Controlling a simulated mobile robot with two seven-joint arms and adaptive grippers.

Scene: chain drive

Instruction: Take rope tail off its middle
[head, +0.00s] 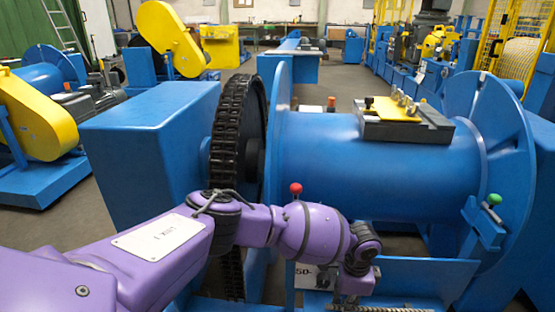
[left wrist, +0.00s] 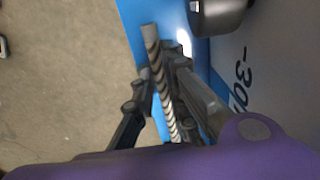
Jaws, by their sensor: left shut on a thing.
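The rope tail is a striped grey rope (head: 395,308) at the bottom edge of the head view, running right from my left gripper (head: 345,300). In the left wrist view, the rope (left wrist: 153,45) passes between the fingers of my left gripper (left wrist: 160,82), which is shut on it. One blunt end sticks out beyond the fingers. The far end of the rope is hidden or out of frame, and I cannot tell what it is joined to. My right gripper is in neither view.
A blue drum (head: 370,175) with large flanges stands just behind my left arm. A black chain (head: 228,130) runs around a wheel on its left. A red-knobbed lever (head: 296,189) and a green-knobbed lever (head: 493,200) stick up. A tool tray (head: 395,130) sits on the drum.

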